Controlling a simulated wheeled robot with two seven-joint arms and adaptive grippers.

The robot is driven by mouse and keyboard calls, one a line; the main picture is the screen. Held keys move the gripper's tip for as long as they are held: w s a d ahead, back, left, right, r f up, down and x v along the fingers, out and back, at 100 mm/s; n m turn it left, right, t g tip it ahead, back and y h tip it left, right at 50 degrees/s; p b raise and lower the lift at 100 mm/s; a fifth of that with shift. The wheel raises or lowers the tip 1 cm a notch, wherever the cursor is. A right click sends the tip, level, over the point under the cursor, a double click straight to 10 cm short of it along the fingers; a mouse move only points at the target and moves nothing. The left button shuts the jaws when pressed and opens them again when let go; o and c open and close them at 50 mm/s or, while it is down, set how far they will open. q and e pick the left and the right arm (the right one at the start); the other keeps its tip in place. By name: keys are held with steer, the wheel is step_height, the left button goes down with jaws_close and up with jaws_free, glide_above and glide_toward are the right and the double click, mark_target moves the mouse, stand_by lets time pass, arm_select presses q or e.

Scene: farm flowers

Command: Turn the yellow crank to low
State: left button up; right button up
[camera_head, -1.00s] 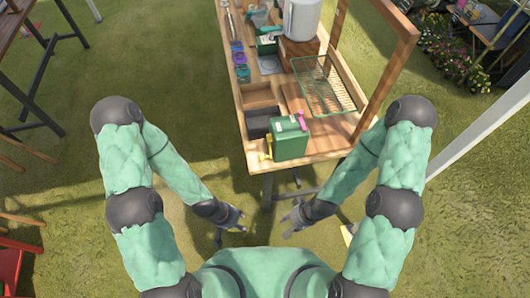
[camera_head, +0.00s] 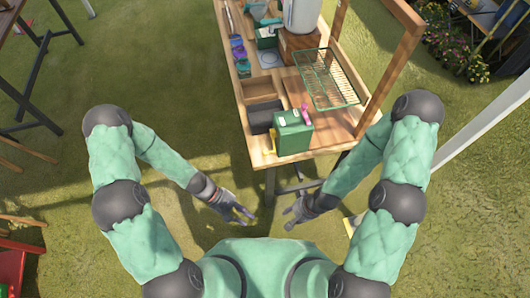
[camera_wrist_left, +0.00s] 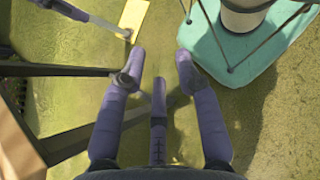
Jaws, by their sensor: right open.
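The green box (camera_head: 294,133) stands on the near end of the wooden workbench. The yellow crank (camera_head: 273,140) is a small yellow bit at the box's left side; its setting is too small to read. My left gripper (camera_head: 243,212) is below and left of the box, off the bench's near end, empty. My right gripper (camera_head: 291,214) is open and empty, right of the left one and also off the bench. Neither touches the box.
The workbench (camera_head: 264,88) holds a wire rack (camera_head: 325,78), a dark tray (camera_head: 261,120) and several small pots. A wooden post frame (camera_head: 385,62) rises at its right side. Bench legs stand below the near end.

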arm_select(q)
steer(key=w+r+n+t+h, duration=0.4)
steer(key=w+r+n+h, duration=0.15)
steer(key=w, duration=0.35)
steer(key=n+t+h, duration=0.3)
steer(key=n+t, duration=0.2)
glide_toward(265, 154)
steer(key=x, duration=0.6)
steer(key=f+b+x, duration=0.1)
steer(key=x, duration=0.3)
steer(key=shift+w, duration=0.4)
jaws_close()
